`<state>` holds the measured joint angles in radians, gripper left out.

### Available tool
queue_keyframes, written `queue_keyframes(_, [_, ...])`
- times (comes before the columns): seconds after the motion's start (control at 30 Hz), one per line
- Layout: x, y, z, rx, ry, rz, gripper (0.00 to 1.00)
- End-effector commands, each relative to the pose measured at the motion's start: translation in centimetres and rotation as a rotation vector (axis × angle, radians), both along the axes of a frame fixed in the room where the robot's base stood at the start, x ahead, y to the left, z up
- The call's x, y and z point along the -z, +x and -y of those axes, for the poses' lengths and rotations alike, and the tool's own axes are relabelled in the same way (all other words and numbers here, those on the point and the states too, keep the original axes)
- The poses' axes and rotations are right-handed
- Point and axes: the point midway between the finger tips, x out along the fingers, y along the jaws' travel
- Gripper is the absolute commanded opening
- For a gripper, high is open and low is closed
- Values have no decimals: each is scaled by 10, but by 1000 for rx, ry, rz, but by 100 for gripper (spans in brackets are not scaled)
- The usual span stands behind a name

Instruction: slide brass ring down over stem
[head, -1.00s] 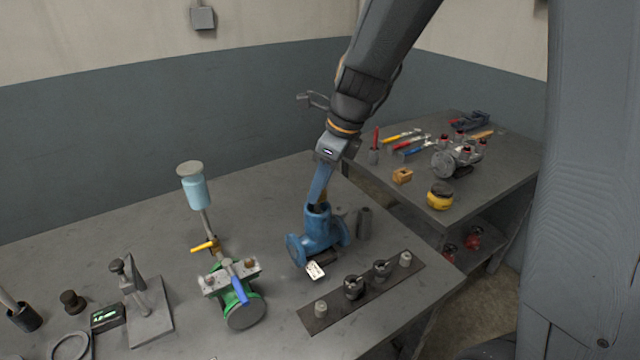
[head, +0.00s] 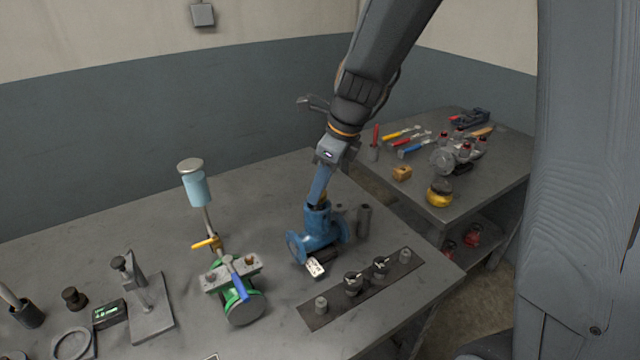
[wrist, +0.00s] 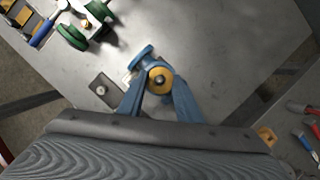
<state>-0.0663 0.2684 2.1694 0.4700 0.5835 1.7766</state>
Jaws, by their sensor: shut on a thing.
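The brass ring (wrist: 167,86) is between my gripper's fingertips, over the top of the blue valve body (head: 318,233). My gripper (wrist: 158,86) is shut on the ring, its two blue fingers reaching down to either side. In the wrist view the stem (wrist: 158,79) shows as a small grey end inside the ring's opening, so the ring looks to be around or directly above it. How far down the ring sits cannot be told. In the head view the fingers (head: 318,190) hide most of the ring and stem at the valve's open top.
A dark plate (head: 334,302) with several small fittings lies in front of the valve. A grey cylinder (head: 363,221) stands close right of it. A green valve (head: 243,305) with a blue handle lies left. The bench behind is clear. A second bench holds tools.

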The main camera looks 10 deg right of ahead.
Motion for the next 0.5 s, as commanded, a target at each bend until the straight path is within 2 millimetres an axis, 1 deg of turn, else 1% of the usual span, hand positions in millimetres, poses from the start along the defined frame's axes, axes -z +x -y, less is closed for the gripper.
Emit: queue_keyframes(0.5, [12,0,0,1,0,0,8])
